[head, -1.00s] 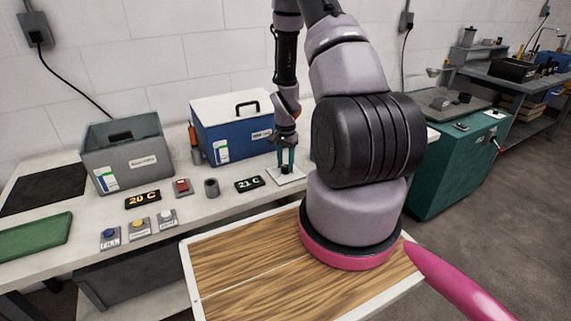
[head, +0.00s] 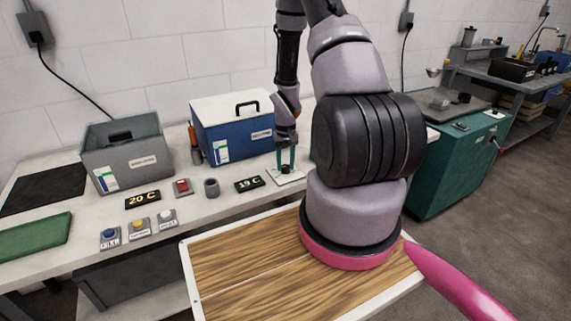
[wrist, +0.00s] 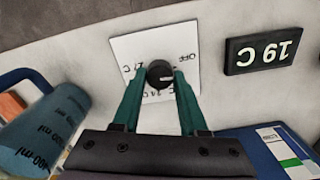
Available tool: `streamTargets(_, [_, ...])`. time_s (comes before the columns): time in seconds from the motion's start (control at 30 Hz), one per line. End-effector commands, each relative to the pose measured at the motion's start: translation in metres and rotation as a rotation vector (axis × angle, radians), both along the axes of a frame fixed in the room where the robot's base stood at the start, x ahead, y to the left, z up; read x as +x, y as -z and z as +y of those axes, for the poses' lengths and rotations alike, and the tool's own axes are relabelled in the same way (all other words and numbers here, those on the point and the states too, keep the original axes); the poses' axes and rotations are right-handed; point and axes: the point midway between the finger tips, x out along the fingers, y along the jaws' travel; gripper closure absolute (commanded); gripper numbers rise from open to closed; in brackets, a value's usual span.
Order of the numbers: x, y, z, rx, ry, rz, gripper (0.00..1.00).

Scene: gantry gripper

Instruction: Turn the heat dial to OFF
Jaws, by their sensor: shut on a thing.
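The heat dial is a round black knob (wrist: 159,74) on a white square plate (wrist: 128,46) with printed marks around it. In the wrist view the word OFF shows at the plate's upper right, and the knob's pale pointer line points to the right, below OFF. My gripper (head: 286,166) is over the plate on the bench, and its two green fingers (wrist: 154,78) are shut on the knob from both sides. A black display (wrist: 264,50) beside the plate reads 19 C; it also shows in the head view (head: 249,184).
A blue box with a white lid (head: 233,125) stands behind the display. A blue measuring vessel (wrist: 40,130) is close on the left in the wrist view.

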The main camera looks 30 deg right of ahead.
Motion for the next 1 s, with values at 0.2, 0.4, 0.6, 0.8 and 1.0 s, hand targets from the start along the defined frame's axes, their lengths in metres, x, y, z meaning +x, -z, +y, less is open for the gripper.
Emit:
streamTargets(0.2, [0.0006, -0.0006, -0.0005, 0.000, -0.077, -0.002, 1.00])
streamTargets(0.4, [0.0007, -0.0006, -0.0006, 0.000, -0.106, -0.002, 1.00])
streamTargets(0.6, [0.0007, -0.0006, -0.0005, 0.000, -0.110, -0.002, 1.00])
streamTargets(0.8, [0.0007, -0.0006, -0.0005, 0.000, -0.109, -0.002, 0.50])
streamTargets(1.0, [0.0004, -0.0004, -0.0003, 0.000, -0.109, -0.001, 0.28])
